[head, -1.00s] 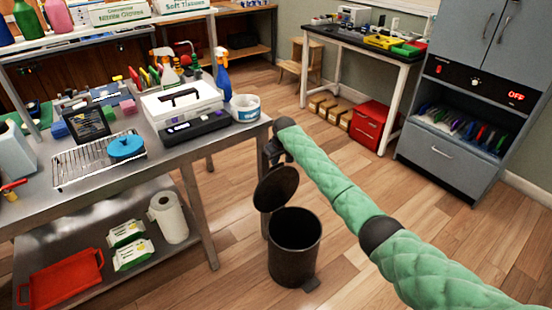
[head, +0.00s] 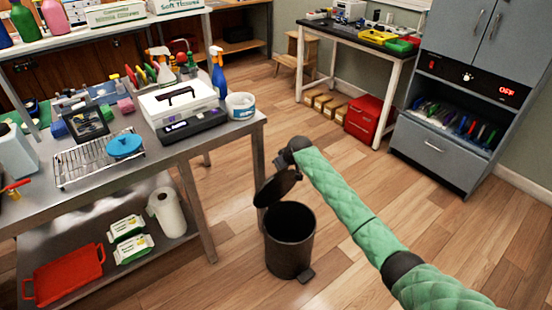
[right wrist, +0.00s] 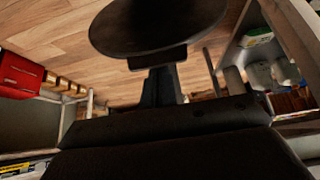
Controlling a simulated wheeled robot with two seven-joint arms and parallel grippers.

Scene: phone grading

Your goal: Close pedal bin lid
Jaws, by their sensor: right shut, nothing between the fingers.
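The dark pedal bin (head: 289,248) stands on the floor right of the steel bench, with its pedal at the lower right. Its round lid (head: 266,191) is raised and tilted at the back left of the rim, and the bin's mouth is open. My right gripper (head: 288,174) is shut and empty, pointing down at the lid's upper edge and hiding part of it. In the right wrist view the lid (right wrist: 155,28) is a dark disc just beyond the shut fingers (right wrist: 162,85); I cannot tell whether they touch it. My left gripper is not in view.
The steel bench (head: 230,137) with a leg close to the bin bounds the left side. Paper roll (head: 167,212) and red tray (head: 64,276) sit on its lower shelf. Red drawer box (head: 369,119) and grey cabinet (head: 432,158) stand at back right. Wooden floor (head: 350,165) between is clear.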

